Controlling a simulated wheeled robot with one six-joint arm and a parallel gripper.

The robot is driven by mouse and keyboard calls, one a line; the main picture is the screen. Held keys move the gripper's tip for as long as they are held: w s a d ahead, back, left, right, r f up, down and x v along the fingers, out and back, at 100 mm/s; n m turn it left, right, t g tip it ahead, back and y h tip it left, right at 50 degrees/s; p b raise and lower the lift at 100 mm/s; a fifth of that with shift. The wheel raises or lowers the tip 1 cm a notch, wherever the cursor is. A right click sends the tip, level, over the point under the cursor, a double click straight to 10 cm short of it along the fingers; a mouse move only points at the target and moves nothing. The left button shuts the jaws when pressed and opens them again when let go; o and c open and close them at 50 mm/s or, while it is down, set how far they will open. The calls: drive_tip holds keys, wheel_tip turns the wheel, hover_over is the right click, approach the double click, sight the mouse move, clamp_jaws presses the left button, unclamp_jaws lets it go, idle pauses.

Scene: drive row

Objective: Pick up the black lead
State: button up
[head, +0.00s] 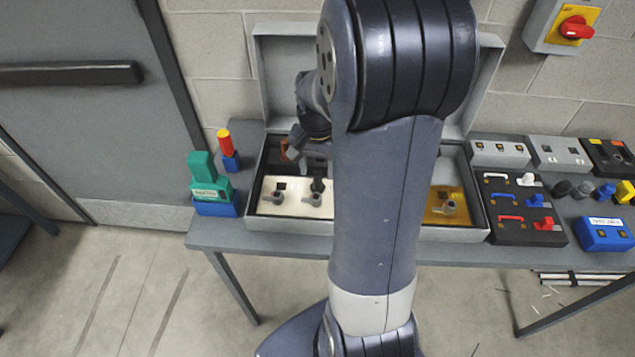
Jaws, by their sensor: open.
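My gripper (300,148) is above the left part of an open grey case (275,225) on the bench, partly hidden behind my arm; its jaws are small and dark in the head view. A small black piece (318,186) stands on the pale panel in the case, below and right of the gripper; I cannot tell whether it is the black lead. My arm hides the middle of the case.
A green and blue device (208,190) and a red-yellow-blue piece (229,150) stand left of the case. Grey boxes (500,153), dark round pieces (562,188) and a blue box (604,235) fill the right side. The open lid stands behind my arm. A red switch (576,27) is on the wall.

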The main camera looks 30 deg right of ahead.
sight(318, 173)
drive_tip(key=shift+w+d+f, duration=0.1)
drive_tip(key=shift+f, duration=1.8)
clamp_jaws()
